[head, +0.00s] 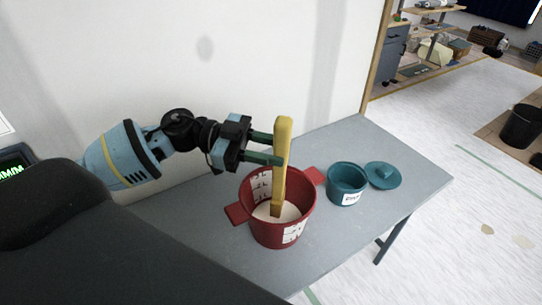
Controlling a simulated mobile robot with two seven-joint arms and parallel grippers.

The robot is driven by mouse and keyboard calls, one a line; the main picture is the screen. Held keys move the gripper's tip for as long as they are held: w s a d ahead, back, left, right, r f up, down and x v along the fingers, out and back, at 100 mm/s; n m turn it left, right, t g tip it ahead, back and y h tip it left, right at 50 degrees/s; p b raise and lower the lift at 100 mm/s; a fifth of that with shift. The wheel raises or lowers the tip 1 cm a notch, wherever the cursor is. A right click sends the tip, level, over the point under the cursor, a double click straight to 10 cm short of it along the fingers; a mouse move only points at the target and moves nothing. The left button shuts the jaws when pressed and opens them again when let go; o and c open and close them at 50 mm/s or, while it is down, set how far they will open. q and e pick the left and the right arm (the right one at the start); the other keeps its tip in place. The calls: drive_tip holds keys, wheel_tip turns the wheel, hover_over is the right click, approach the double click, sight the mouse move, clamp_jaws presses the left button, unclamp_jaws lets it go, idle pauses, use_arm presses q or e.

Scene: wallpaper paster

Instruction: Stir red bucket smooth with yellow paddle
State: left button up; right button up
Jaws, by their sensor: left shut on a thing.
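A red bucket (276,238) with two side handles and white labels stands on the grey table (350,145). A pale whitish content (288,212) shows inside it. The yellow paddle (281,165) stands nearly upright in the bucket, its lower end in the pale content and its tip hidden there. My left gripper (279,150) comes in from the left and is shut on the upper part of the paddle, above the bucket's rim. My right gripper is not in view.
A teal pot (346,182) with a white label stands right of the bucket, and its teal lid (383,175) lies beside it. A white wall (290,60) runs along the table's back. The table's right end is clear.

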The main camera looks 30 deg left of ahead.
use_arm(q)
drive_tip(key=shift+s+d+r, duration=0.15)
drive_tip(key=shift+s+r, duration=0.05)
drive_tip(key=shift+r, duration=1.05)
drive_tip(key=shift+s+d+r, duration=0.15)
drive_tip(key=shift+s+r, duration=0.1)
drive_tip(key=shift+r, duration=1)
drive_tip(key=shift+s+d+r, duration=0.15)
drive_tip(key=shift+s+r, duration=0.05)
drive_tip(key=shift+r, duration=1.05)
drive_tip(key=shift+r, duration=2.5)
